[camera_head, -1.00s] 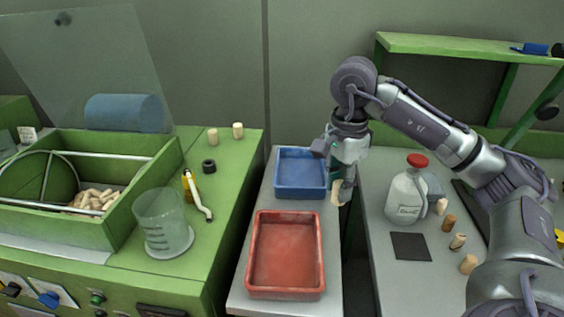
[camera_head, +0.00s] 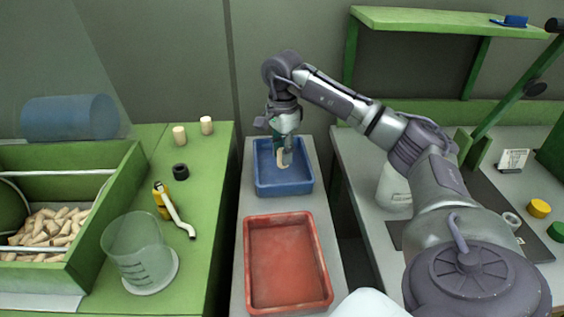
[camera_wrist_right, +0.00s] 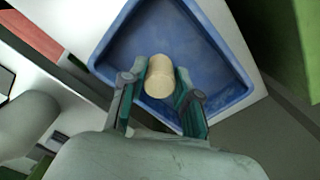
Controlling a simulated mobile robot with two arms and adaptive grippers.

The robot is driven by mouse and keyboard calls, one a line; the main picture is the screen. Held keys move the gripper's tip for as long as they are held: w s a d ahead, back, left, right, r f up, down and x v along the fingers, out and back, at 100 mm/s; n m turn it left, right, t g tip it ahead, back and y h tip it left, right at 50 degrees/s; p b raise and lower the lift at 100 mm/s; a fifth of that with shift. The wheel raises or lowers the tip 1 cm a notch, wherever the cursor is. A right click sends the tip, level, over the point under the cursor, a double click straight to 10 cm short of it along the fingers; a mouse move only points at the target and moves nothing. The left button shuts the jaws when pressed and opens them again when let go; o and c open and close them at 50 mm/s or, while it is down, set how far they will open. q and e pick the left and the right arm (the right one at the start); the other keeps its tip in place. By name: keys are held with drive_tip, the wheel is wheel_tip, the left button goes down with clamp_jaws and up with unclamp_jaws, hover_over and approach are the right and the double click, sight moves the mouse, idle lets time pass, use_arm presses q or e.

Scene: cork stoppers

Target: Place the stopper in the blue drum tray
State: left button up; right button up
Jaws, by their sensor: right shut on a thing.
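The blue drum tray (camera_head: 261,185) stands on the narrow grey bench in the head view, and its inside wall (camera_wrist_right: 112,45) fills much of the right wrist view. My right gripper (camera_head: 284,163) is over the tray, pointing down. It is shut on a pale cork stopper (camera_wrist_right: 160,78), which sits between the two fingertips. The stopper also shows at the fingertips in the head view (camera_head: 282,161). Its height above the tray floor is hard to tell. My left gripper is not in view.
A red tray (camera_head: 247,270), empty, lies in front of the blue one on the same bench. A clear beaker (camera_head: 138,252) and a box of corks (camera_head: 112,210) are on the green bench at left. My right arm partly hides a white bottle (camera_head: 390,190).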

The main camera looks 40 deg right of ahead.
drive_tip(key=shift+w+d+f, duration=0.1)
drive_tip(key=shift+w+f, duration=0.05)
drive_tip(key=shift+f, duration=0.35)
wheel_tip(320, 180, down, 2)
drive_tip(key=shift+f, duration=0.8)
drive_tip(key=o, duration=0.7)
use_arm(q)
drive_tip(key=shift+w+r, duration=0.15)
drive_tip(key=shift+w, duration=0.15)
use_arm(e)
drive_tip(key=shift+o, duration=0.2)
